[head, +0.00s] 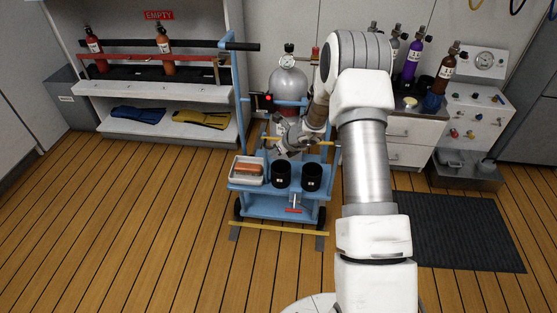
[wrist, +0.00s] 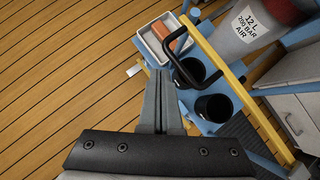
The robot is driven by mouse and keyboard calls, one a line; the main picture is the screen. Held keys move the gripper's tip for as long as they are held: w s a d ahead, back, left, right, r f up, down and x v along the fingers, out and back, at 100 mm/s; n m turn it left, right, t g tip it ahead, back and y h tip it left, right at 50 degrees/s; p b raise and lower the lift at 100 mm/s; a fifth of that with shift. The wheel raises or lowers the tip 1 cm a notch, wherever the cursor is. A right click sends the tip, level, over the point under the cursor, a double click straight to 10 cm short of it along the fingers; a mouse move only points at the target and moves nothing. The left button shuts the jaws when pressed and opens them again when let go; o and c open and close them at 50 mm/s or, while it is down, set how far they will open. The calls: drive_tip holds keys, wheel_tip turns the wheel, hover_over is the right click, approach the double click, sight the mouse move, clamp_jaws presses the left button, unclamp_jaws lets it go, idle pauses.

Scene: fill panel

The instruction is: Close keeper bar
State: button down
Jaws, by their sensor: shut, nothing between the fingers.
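A yellow bar (wrist: 232,82) with a black loop handle (wrist: 183,48) crosses the blue cart in the wrist view; it looks like the keeper bar. Part of it shows in the head view (head: 325,143), partly hidden behind my arm's end. A grey cylinder (head: 288,84) stands on the cart behind it; the wrist view shows its label, 12 L 200 BAR AIR. My gripper (wrist: 164,72) is shut and empty, its tips beside the handle's near end in the picture. I cannot tell whether they touch it. In the head view my gripper (head: 284,150) is over the cart's front.
The blue cart (head: 262,187) carries a white tray (head: 247,180) with an orange item and two black cups (head: 312,176). A yellow floor bar (head: 280,231) lies before it. A rack with a red bar (head: 145,56) stands left, drawers right. The wooden floor at left is clear.

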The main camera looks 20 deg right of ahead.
drive_tip(key=shift+w+d+m+h, duration=0.1)
drive_tip(key=shift+w+m+h, duration=0.3)
drive_tip(key=shift+w, duration=0.5)
drive_tip(key=shift+r, duration=0.1)
